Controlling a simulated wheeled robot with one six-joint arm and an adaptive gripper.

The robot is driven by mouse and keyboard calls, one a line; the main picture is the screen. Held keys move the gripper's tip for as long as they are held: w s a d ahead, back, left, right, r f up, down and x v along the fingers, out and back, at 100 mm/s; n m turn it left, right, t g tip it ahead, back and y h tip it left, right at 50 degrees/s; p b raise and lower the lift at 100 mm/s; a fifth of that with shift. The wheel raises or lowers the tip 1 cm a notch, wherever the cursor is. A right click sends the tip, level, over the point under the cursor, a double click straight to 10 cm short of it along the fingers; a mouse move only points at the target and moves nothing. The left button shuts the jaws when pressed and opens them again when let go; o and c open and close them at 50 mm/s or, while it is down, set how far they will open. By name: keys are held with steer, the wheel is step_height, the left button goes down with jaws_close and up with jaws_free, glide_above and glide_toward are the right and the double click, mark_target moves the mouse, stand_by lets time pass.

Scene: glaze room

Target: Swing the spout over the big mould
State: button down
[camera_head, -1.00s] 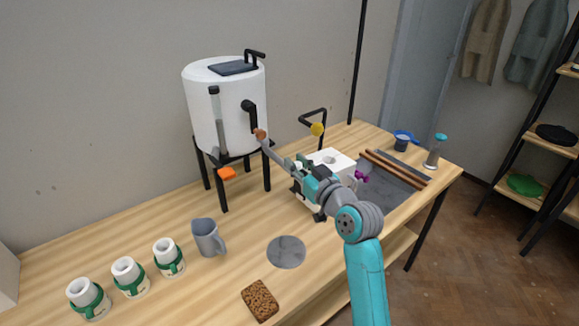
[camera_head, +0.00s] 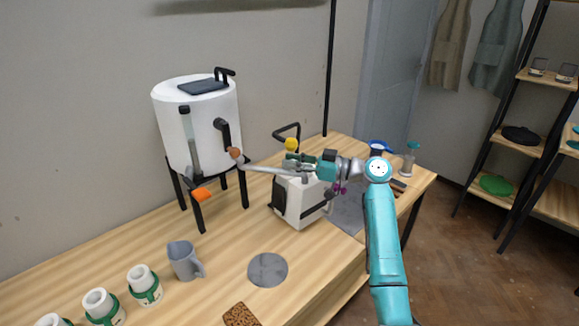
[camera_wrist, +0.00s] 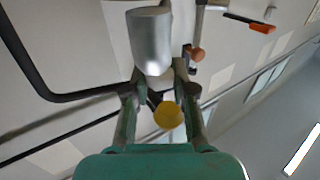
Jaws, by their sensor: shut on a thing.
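The white tank (camera_head: 200,125) stands on black legs with a black tap (camera_head: 222,130) on its side. A thin grey spout (camera_head: 262,168) runs right from a brown knob (camera_head: 237,153) at the tap. My gripper (camera_head: 296,172) is shut on the spout's far part; the wrist view shows its silver tube (camera_wrist: 148,42) by the fingertips. The big mould (camera_head: 302,205), a white block with dark straps, stands on the table below my gripper. My gripper hides most of its top and its hole. I cannot tell whether the spout's end is exactly above the hole.
A bent black rod with a yellow ball (camera_head: 291,144) is close behind my gripper. A grey jug (camera_head: 184,261), a grey disc (camera_head: 267,270), a brown sponge (camera_head: 240,315) and small green-banded moulds (camera_head: 144,284) stand left and front. An orange handle (camera_head: 201,195) hangs under the tank.

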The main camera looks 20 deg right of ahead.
steer(key=shift+w+d+f+n+g+y, duration=0.1)
steer(key=shift+w+d+n+g+y, duration=0.45)
steer(key=shift+w+n+g+y, duration=0.3)
steer(key=c, duration=1)
jaws_free()
steer(key=shift+w, duration=0.1)
steer(key=shift+o, duration=0.2)
steer(key=v, duration=1.2)
